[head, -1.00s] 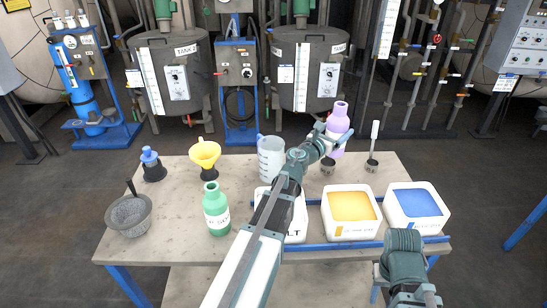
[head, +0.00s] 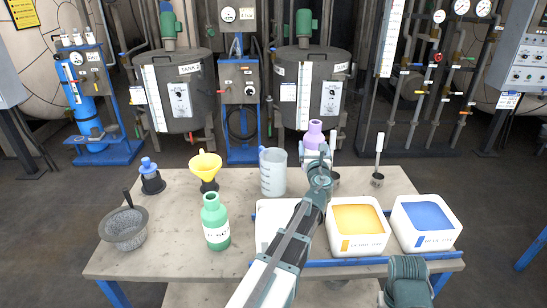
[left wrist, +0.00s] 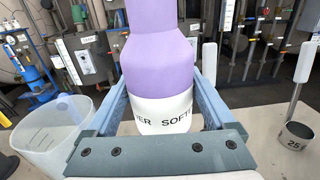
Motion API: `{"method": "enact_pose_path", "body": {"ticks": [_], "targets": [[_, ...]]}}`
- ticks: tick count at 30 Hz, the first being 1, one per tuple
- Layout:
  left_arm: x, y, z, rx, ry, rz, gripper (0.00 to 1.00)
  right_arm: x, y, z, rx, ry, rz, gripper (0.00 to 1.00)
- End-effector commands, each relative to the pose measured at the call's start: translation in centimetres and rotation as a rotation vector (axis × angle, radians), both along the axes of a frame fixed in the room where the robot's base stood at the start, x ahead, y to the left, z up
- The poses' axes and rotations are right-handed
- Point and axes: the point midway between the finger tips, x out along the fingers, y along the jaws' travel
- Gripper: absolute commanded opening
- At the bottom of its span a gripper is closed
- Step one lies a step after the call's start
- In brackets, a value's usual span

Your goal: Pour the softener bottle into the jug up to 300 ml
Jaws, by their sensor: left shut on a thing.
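The purple softener bottle (head: 314,136) stands about upright between the fingers of my left gripper (head: 322,155), to the right of the jug. My left gripper is shut on it. The left wrist view shows the purple bottle (left wrist: 160,62) with its white label between the blue-grey fingers (left wrist: 165,105). Its base is hidden, so I cannot tell whether it touches the table. The clear jug (head: 273,173) stands upright on the table, and it also shows at the left in the left wrist view (left wrist: 48,142). Its contents are unclear. My right gripper is not in view.
A green bottle (head: 215,222), a yellow funnel (head: 206,166), a blue-topped bottle (head: 151,177) and a mortar (head: 123,230) stand on the left of the table. Steel measuring cups (head: 377,180) and orange (head: 357,222) and blue (head: 427,215) powder trays are on the right.

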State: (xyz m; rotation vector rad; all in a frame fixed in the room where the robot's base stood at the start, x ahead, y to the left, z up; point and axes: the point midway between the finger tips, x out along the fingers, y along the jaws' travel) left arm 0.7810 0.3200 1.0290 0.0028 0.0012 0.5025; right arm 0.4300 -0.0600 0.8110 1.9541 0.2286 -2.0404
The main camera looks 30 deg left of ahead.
Motion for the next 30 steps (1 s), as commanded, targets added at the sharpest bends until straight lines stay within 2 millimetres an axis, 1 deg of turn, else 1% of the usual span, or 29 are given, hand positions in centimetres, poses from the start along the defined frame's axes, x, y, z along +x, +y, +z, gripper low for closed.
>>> {"method": "enact_pose_path", "body": {"ticks": [3, 9, 22, 30], "targets": [[-0.8, 1.0, -0.2, 0.001, 0.0, 0.101, 0.0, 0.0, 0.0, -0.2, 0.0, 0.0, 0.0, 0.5], [-1.9, 1.9, -0.3, 0.001, 0.0, 0.191, 0.0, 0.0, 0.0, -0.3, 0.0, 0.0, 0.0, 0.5], [-2.1, 2.1, -0.2, -0.008, -0.005, 0.206, 0.0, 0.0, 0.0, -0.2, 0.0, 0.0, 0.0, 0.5], [-2.1, 2.1, 0.1, -0.086, -0.042, 0.205, 0.0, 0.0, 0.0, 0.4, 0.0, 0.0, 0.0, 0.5]]}}
